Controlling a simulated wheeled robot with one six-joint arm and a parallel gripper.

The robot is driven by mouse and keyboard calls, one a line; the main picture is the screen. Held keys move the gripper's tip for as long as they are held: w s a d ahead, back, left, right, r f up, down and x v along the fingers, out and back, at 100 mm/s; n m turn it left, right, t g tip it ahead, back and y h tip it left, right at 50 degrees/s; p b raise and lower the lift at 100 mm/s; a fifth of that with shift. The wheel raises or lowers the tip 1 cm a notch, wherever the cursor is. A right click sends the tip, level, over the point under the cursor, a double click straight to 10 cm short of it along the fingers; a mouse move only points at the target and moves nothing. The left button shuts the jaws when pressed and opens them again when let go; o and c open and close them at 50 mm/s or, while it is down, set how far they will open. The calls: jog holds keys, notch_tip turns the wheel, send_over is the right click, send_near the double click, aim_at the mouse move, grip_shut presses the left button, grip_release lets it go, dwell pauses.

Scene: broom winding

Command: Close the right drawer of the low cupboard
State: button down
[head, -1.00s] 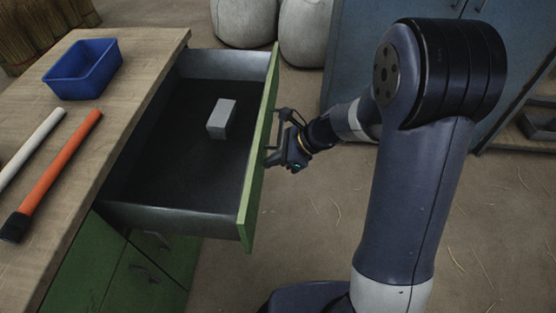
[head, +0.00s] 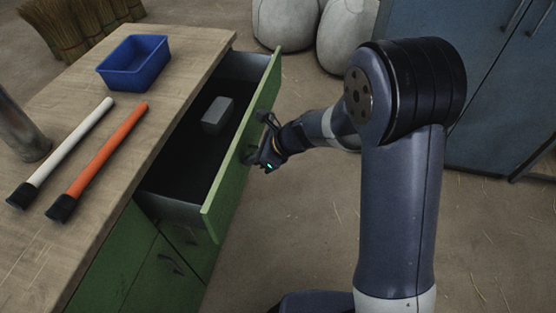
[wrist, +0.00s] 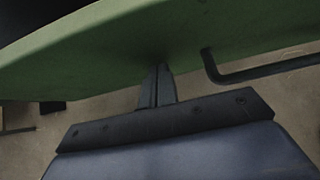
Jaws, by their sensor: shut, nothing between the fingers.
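The right drawer (head: 165,206) of the low cupboard (head: 98,262) stands partly open, with a grey block (head: 217,115) lying inside. Its green front (head: 232,180) faces my arm. My gripper (head: 262,160) is at the outer face of that front, beside the handle. In the wrist view my gripper (wrist: 158,72) has its fingers together and empty, with the tips at the green front (wrist: 100,50). The dark bar handle (wrist: 262,71) is to the right of the fingers there and is not held.
On the wooden top (head: 80,215) are a blue bin (head: 133,66), a white-handled tool (head: 70,145), an orange-handled tool (head: 105,150) and a metal cylinder (head: 20,128). Pale sacks (head: 345,38) and a blue cabinet (head: 455,90) stand behind.

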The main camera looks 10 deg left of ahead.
jog(key=a+p, duration=0.1)
jog(key=a, duration=0.4)
jog(key=w+a+p, duration=0.1)
jog(key=a+p, duration=0.1)
jog(key=a, duration=0.4)
jog(key=a+p, duration=0.2)
jog(key=a, duration=0.4)
jog(key=shift+w+a, duration=0.15)
jog(key=shift+a, duration=0.05)
jog(key=shift+a+r, duration=0.15)
jog(key=shift+a, duration=0.1)
jog(key=shift+r, duration=0.1)
jog(key=shift+w, duration=0.1)
